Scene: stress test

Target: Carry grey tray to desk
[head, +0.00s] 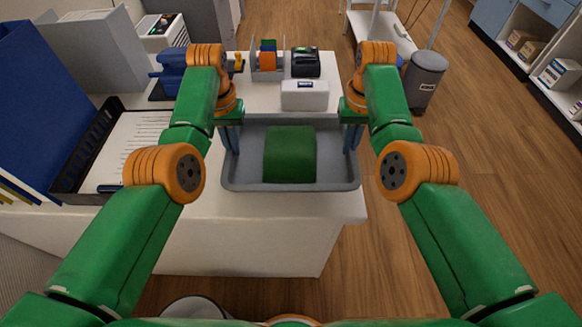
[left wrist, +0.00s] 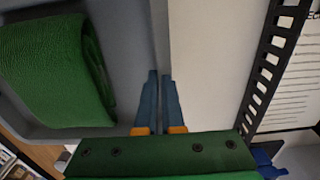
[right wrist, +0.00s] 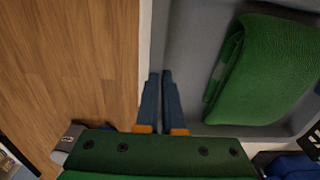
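The grey tray (head: 336,180) is over the front right part of the white desk (head: 290,206). I cannot tell if it rests on the surface or hangs just above it. A folded green cloth (head: 290,153) lies in it. My left gripper (head: 231,140) is at the tray's left wall, fingers close together with the rim between them, also in the left wrist view (left wrist: 160,100). My right gripper (head: 352,138) is likewise at the right wall, also in the right wrist view (right wrist: 163,100). The tray looks level.
A white box (head: 304,95) stands just behind the tray. A black device (head: 306,62) and an orange-and-blue item in a holder (head: 268,60) are further back. A black paper tray (head: 95,150) is left. A grey bin (head: 425,80) stands on the floor right.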

